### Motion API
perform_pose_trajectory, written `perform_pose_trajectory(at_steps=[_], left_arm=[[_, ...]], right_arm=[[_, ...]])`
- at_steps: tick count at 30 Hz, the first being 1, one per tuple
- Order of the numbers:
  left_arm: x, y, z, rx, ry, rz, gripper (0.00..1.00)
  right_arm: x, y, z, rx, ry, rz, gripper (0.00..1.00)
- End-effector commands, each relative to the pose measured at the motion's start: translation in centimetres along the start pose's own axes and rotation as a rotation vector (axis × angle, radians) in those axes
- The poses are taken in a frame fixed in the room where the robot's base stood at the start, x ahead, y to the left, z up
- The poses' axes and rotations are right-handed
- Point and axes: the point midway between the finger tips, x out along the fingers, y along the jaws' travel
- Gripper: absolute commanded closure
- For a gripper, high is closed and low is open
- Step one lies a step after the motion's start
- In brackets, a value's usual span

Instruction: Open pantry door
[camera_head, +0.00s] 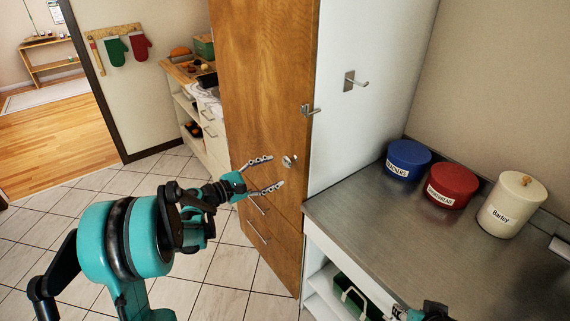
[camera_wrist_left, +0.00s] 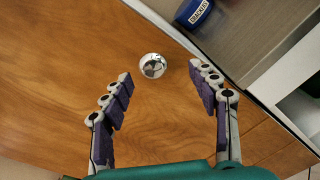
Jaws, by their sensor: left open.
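The pantry door (camera_head: 262,80) is the tall brown wooden front of a white-sided cabinet, and it looks closed. Its round shiny knob (camera_head: 289,161) sits low near the door's right edge. My left gripper (camera_head: 268,173) is open and empty in front of the door, its fingertips pointing at the knob from the left. In the left wrist view the knob (camera_wrist_left: 152,66) lies beyond the fingertips, roughly between them and apart from both. A small part of my right arm's end (camera_head: 425,312) shows at the bottom edge; its fingers are not clear.
A metal latch (camera_head: 308,110) sits on the door's right edge and a hook (camera_head: 355,82) on the white side panel. Drawers (camera_head: 268,235) lie below the door. A steel counter (camera_head: 400,225) at right holds blue, red and cream canisters. Tiled floor is clear at left.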

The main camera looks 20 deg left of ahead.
Motion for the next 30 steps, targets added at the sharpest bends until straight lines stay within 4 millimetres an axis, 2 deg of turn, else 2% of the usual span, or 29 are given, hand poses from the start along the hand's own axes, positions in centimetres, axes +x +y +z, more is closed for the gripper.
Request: perform_pose_trajectory(at_steps=[1,5,19,24,30], left_arm=[[-0.2,0.4,-0.7,-0.027,-0.016,0.02,0.4],[0.0,0.9,-1.2,-0.064,-0.039,0.044,0.4],[6.7,1.1,-0.9,-0.063,-0.04,0.043,0.4],[7.5,1.3,-0.8,-0.063,-0.038,0.045,0.4],[7.5,1.3,-0.8,-0.062,-0.038,0.045,0.4]], right_arm=[[0.1,0.0,0.1,0.0,0.0,0.0,0.6],[0.2,0.0,0.2,0.0,0.0,0.0,0.6],[1.6,0.0,1.1,0.0,0.0,0.0,0.6],[1.7,0.0,1.2,0.0,0.0,0.0,0.6],[1.6,0.0,1.2,0.0,0.0,0.0,0.6]])
